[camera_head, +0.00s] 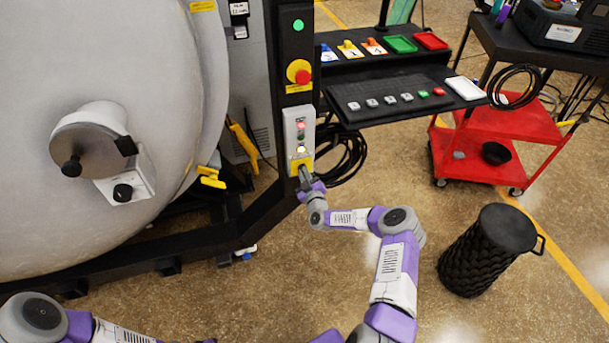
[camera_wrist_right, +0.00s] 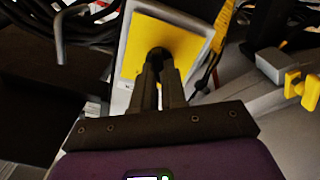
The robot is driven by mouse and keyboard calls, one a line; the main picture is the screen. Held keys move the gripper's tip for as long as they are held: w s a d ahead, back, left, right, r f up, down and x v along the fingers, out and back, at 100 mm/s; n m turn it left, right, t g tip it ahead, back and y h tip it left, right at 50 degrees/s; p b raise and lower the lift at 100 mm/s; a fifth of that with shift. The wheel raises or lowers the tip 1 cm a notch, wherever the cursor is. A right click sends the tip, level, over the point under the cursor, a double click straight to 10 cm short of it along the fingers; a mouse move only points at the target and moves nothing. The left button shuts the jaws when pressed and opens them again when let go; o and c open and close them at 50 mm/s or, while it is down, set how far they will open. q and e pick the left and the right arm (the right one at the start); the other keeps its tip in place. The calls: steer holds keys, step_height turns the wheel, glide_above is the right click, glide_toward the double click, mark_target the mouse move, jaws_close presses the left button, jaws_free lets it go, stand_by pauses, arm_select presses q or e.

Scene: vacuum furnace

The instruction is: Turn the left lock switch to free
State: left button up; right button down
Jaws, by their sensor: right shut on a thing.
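A black switch knob (camera_wrist_right: 158,53) sits on a yellow plate (camera_wrist_right: 180,45) at the end of a light grey control box. In the head view the yellow plate (camera_head: 299,161) is at the bottom of the control box (camera_head: 299,129) on the dark post. My right gripper (camera_head: 304,176) is at this plate, and its fingers (camera_wrist_right: 160,72) are shut on the knob in the wrist view. The fingers partly cover the knob, and I cannot read its position. My left arm shows only at the bottom left, with its gripper out of view.
A red emergency button (camera_head: 299,72) and a green light (camera_head: 298,25) are higher on the post (camera_head: 296,50). The big furnace door (camera_head: 90,60) fills the left. Black cables (camera_head: 345,150) hang right of the box. A black bin (camera_head: 480,250) stands on the floor at right.

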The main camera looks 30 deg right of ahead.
steer(key=m+b, duration=0.4)
steer(key=m, duration=0.2)
steer(key=m+b, duration=0.3)
steer(key=m, duration=0.2)
steer(key=shift+d+f+m+b, duration=0.1)
steer(key=shift+d+m+b, duration=0.1)
steer(key=shift+m+b, duration=0.2)
stand_by(0.3)
steer(key=c, duration=1.2)
jaws_free()
steer(key=shift+s, duration=0.1)
